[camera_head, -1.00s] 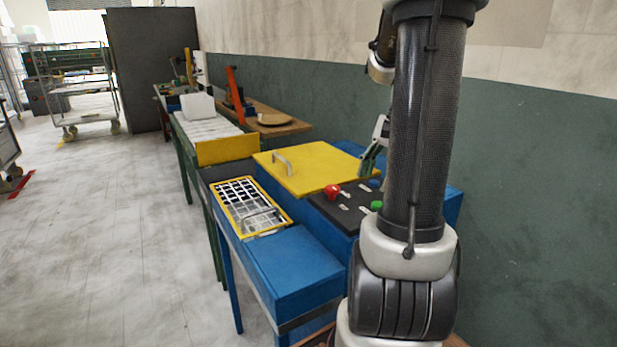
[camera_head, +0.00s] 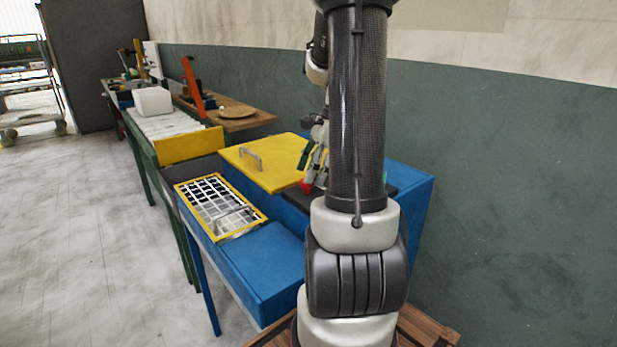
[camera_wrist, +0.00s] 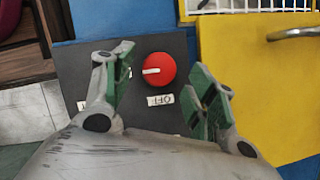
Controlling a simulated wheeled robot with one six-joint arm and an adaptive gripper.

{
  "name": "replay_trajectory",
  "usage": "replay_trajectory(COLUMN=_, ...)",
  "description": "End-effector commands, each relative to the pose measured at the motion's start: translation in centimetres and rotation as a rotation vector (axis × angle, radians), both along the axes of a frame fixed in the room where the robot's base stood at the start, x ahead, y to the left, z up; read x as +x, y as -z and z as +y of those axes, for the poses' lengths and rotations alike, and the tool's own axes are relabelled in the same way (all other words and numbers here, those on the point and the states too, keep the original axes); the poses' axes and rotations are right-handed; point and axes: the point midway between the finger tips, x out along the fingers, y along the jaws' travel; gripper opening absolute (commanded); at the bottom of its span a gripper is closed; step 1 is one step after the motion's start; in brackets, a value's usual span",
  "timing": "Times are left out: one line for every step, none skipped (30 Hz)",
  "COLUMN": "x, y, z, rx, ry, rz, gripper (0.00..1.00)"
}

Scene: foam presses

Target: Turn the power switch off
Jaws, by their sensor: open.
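The power switch is a round red knob (camera_wrist: 158,70) with a white pointer line, on a dark panel (camera_wrist: 82,62). In the wrist view the pointer is turned to the left. A white label reading OFF (camera_wrist: 160,100) sits just below the knob. My gripper (camera_wrist: 163,64) is open, with one green-padded finger on each side of the knob; I cannot tell whether either touches it. The left finger partly hides another label. In the head view a bit of the red knob (camera_head: 306,187) shows below my gripper (camera_head: 312,158), and my arm hides most of the panel.
A yellow lid (camera_head: 262,165) with a metal handle lies beside the panel. A yellow-framed grid tray (camera_head: 192,186) sits on the blue bench (camera_head: 255,275). The green wall (camera_head: 500,200) is close on the right; open floor (camera_head: 90,240) lies left.

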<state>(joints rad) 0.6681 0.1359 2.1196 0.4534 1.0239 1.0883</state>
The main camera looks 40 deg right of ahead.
Motion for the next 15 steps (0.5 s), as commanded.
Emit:
replay_trajectory(x=0.1, y=0.6, z=0.3, rx=0.002, ry=-0.001, rz=0.002, gripper=0.57)
replay_trajectory(x=0.1, y=0.9, z=0.4, rx=0.002, ry=-0.001, rz=0.001, gripper=0.57)
replay_trajectory(x=0.2, y=1.3, z=0.5, rx=0.001, ry=-0.001, rz=0.002, gripper=0.57)
replay_trajectory(x=0.2, y=1.5, z=0.6, rx=0.001, ry=-0.001, rz=0.002, gripper=0.57)
replay_trajectory(x=0.3, y=1.6, z=0.6, rx=0.001, ry=-0.002, rz=0.001, gripper=0.57)
replay_trajectory(x=0.3, y=1.8, z=0.7, rx=-0.001, ry=-0.001, rz=0.001, gripper=0.57)
replay_trajectory(x=0.3, y=1.9, z=0.7, rx=-0.001, ry=-0.001, rz=0.001, gripper=0.57)
replay_trajectory(x=0.3, y=1.9, z=0.7, rx=-0.001, ry=-0.001, rz=0.0, gripper=0.57)
replay_trajectory(x=0.3, y=1.9, z=0.7, rx=-0.001, ry=-0.001, rz=0.0, gripper=0.57)
replay_trajectory(x=0.3, y=1.9, z=0.7, rx=-0.001, ry=-0.001, rz=0.0, gripper=0.57)
replay_trajectory(x=0.3, y=1.9, z=0.7, rx=-0.001, ry=-0.001, rz=0.0, gripper=0.57)
replay_trajectory(x=0.3, y=1.9, z=0.7, rx=-0.001, ry=-0.001, rz=0.0, gripper=0.57)
replay_trajectory(x=0.3, y=1.9, z=0.7, rx=-0.001, ry=-0.001, rz=0.0, gripper=0.57)
replay_trajectory(x=0.3, y=1.9, z=0.7, rx=-0.001, ry=-0.001, rz=0.0, gripper=0.57)
replay_trajectory(x=0.3, y=1.9, z=0.7, rx=-0.001, ry=-0.001, rz=0.0, gripper=0.5)
